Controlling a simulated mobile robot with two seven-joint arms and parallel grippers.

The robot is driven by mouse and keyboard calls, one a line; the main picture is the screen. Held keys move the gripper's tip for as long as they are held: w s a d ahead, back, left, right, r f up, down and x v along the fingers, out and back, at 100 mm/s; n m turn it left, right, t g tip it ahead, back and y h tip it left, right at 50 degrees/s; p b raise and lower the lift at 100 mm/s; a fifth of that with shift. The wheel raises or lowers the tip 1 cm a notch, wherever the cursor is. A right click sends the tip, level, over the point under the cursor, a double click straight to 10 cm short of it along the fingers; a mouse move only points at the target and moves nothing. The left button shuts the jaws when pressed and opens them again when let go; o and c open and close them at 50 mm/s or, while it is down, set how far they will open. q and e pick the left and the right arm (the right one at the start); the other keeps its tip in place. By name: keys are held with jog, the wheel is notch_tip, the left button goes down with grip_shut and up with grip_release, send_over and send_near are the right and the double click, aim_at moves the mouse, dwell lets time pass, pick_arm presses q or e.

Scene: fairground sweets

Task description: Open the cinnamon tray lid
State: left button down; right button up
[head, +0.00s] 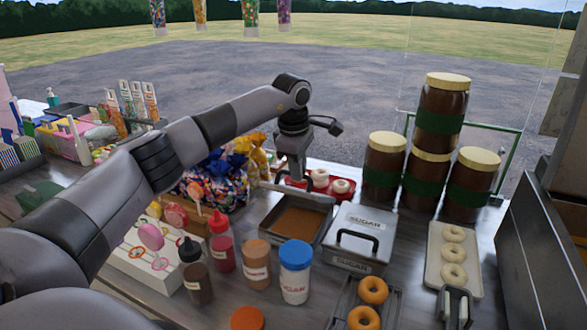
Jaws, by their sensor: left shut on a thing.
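The cinnamon tray (327,222) is a metal pan of brown powder in the middle of the counter. Its top is uncovered and the powder shows. A thin grey metal edge (268,187) along the back of the tray looks like its lid, raised and seen nearly edge-on. My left gripper (292,178) is above the back of the tray, pointing down, shut on what looks like the lid's handle; the fingers hide the grip. My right gripper (456,300) seems to show at the bottom right edge, mostly cut off; its jaws are unclear.
The closed sugar tray (343,222) with a black handle stands right of the cinnamon tray. Bottles and a blue-capped jar (295,285) stand in front. Tall brown jars (384,165), doughnut trays (437,240) and wrapped sweets (215,170) crowd the sides.

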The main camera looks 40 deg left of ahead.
pick_arm(q)
jog(key=shift+w+a+p, duration=0.1)
jog(key=shift+w+p, duration=0.2)
jog(key=shift+w, duration=0.3)
jog(key=c, duration=1.2)
grip_release()
jog(key=shift+w, duration=0.2)
jog(key=shift+o, duration=0.2)
jog(key=shift+w+a+f, duration=0.1)
jog(key=shift+w+f, duration=0.1)
jog(key=shift+w, duration=0.05)
jog(key=shift+s+r, duration=0.15)
jog(key=shift+r, duration=0.1)
jog(key=shift+b+v, duration=0.5)
jog(key=shift+v, duration=3.05)
